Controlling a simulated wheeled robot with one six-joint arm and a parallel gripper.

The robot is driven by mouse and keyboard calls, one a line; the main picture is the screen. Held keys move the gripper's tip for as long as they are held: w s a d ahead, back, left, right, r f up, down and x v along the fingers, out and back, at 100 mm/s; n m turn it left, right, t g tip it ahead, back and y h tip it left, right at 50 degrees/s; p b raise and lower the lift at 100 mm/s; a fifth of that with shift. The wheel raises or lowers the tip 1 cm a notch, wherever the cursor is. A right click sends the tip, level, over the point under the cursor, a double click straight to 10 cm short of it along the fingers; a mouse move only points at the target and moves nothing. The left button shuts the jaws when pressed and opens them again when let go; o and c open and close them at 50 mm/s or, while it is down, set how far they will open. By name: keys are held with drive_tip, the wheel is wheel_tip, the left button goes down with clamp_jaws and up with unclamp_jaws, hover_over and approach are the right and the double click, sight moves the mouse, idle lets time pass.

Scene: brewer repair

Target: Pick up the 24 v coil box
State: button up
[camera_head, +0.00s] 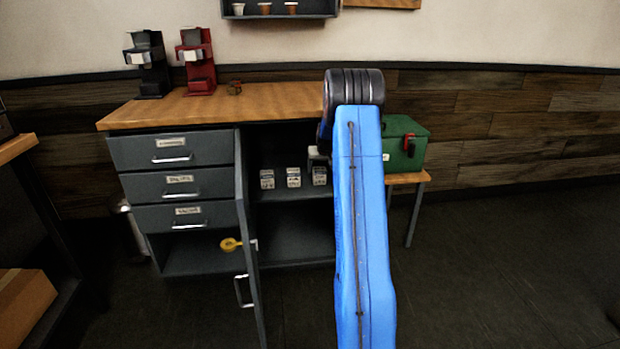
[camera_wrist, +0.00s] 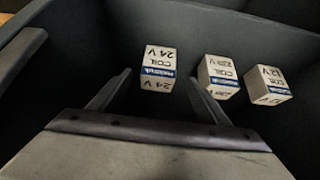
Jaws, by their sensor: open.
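The 24 V coil box (camera_wrist: 157,68) is a small pale box with a blue band, its print upside down in the wrist view. My gripper (camera_wrist: 160,77) is open, its two dark fingers spread to either side of the box's near end. The gripper holds nothing, and I cannot tell whether a finger touches the box. In the head view the box appears to be the rightmost (camera_head: 319,176) of three on the cabinet shelf (camera_head: 290,194), beside my blue arm. The arm hides most of the gripper there.
The 220 V-like middle box (camera_wrist: 218,76) stands close to the right finger in the wrist view, and the 12 V coil box (camera_wrist: 269,85) is beyond it. The cabinet door (camera_head: 250,245) hangs open at left. A green case (camera_head: 404,145) stands right of the cabinet.

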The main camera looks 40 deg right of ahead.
sight(319, 174)
drive_tip(key=shift+d+x, duration=0.1)
drive_tip(key=shift+x, duration=1.95)
drive_tip(key=shift+d+x, duration=0.15)
drive_tip(key=shift+x, duration=1.9)
drive_tip(key=shift+w+r, duration=0.15)
drive_tip(key=shift+r, duration=0.05)
drive_tip(key=shift+c, duration=0.6)
drive_tip(key=c, duration=1.2)
drive_tip(key=shift+o, duration=0.2)
